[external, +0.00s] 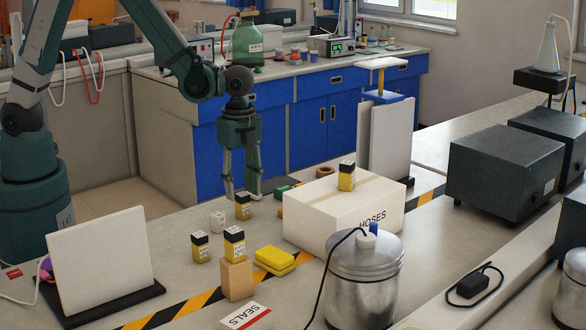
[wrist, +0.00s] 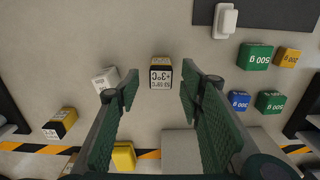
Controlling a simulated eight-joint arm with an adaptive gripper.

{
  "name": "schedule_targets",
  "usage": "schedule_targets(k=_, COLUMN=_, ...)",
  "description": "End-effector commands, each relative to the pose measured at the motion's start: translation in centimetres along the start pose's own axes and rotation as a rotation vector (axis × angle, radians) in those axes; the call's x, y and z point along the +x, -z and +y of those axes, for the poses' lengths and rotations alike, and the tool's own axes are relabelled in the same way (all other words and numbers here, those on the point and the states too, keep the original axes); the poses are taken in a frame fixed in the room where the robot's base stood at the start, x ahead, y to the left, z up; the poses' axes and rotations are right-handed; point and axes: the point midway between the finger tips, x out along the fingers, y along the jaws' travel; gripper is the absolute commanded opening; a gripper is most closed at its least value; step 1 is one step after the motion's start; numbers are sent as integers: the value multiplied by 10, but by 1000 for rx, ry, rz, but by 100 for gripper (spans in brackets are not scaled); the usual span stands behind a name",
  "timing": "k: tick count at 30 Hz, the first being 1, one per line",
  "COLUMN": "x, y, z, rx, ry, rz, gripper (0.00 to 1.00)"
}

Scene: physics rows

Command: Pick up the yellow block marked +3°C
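The yellow block marked +3°C (wrist: 160,76) has a black top and a white label, which reads upside down in the wrist view. It stands on the bench, ahead of and between my fingers there. In the external view, a black-topped yellow block (external: 243,212) stands just below my gripper (external: 242,196), its label too small to read. My gripper, also in the wrist view (wrist: 159,88), points down with its fingers apart and nothing held. Similar blocks stand on the bench (external: 200,252), on a wooden block (external: 234,251) and on the HOSES box (external: 346,182).
A white cube (wrist: 105,79) stands left of the marked block. Green weights (wrist: 255,57) and a blue weight (wrist: 239,100) lie to the right. The HOSES box (external: 318,217), yellow pads (external: 274,261) and a metal canister (external: 362,285) are nearby.

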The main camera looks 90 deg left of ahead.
Motion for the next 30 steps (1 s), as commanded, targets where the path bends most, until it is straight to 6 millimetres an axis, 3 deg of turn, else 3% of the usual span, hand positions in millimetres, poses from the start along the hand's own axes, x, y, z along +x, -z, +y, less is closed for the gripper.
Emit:
schedule_targets(k=8, x=7, y=0, z=0, rx=0, ry=0, rz=0, gripper=38)
schedule_targets(k=21, x=47, y=2, z=-2, rx=0, ry=0, rz=0, gripper=38)
schedule_targets(k=30, x=52, y=2, z=-1, rx=0, ry=0, rz=0, gripper=38)
